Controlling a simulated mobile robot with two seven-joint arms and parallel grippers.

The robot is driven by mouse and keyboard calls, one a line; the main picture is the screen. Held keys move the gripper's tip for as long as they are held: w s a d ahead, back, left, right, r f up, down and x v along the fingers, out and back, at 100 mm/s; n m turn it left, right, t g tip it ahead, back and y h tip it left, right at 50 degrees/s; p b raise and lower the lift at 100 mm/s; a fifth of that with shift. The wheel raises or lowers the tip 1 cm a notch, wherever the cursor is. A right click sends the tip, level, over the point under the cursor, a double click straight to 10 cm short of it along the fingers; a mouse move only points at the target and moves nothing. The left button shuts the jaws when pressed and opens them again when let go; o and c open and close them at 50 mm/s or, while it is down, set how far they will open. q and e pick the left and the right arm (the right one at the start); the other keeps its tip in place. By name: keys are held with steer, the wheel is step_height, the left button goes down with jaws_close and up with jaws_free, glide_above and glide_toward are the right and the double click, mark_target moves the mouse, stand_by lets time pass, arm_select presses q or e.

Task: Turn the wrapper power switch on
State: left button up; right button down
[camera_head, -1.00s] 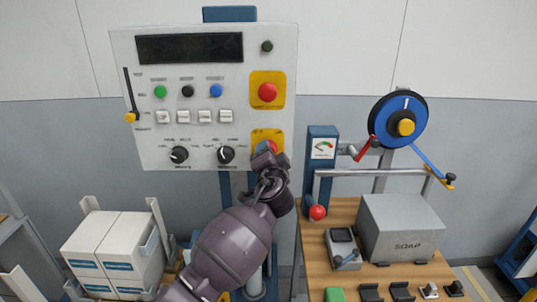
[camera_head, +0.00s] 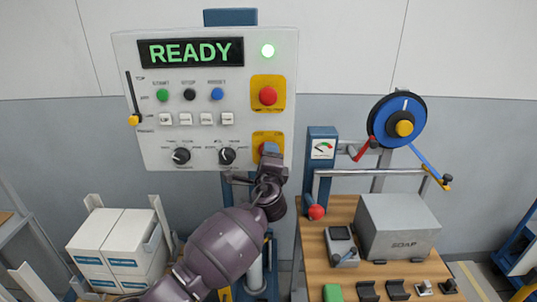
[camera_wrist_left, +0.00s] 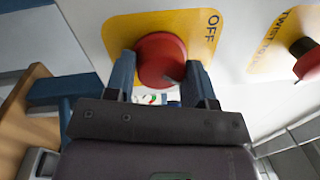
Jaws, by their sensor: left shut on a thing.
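The white wrapper control panel (camera_head: 235,98) stands at upper centre-left in the head view. The power switch is a red knob (camera_wrist_left: 160,55) on a yellow plate (camera_head: 280,137) at the panel's lower right; the wrist view shows "OFF" on that plate. My left gripper (camera_head: 268,153) is at this plate and hides most of the knob in the head view. In the wrist view its two fingers (camera_wrist_left: 160,72) are shut on the knob, one on each side. My right gripper is not in view.
A red emergency button (camera_head: 268,96) on another yellow plate sits just above. Two black dials (camera_head: 181,156) lie left of my gripper. A wooden bench (camera_head: 315,265) with a grey soap box (camera_head: 398,228) and a red-knobbed lever (camera_head: 316,212) stands to the right.

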arm_select(q)
steer(key=shift+m, duration=0.6)
steer(key=o, duration=0.9)
steer(key=shift+s, duration=0.1)
steer(key=s, duration=0.7)
steer(key=s+f+b, duration=0.1)
steer(key=s, duration=0.2)
steer(key=shift+s, duration=0.25)
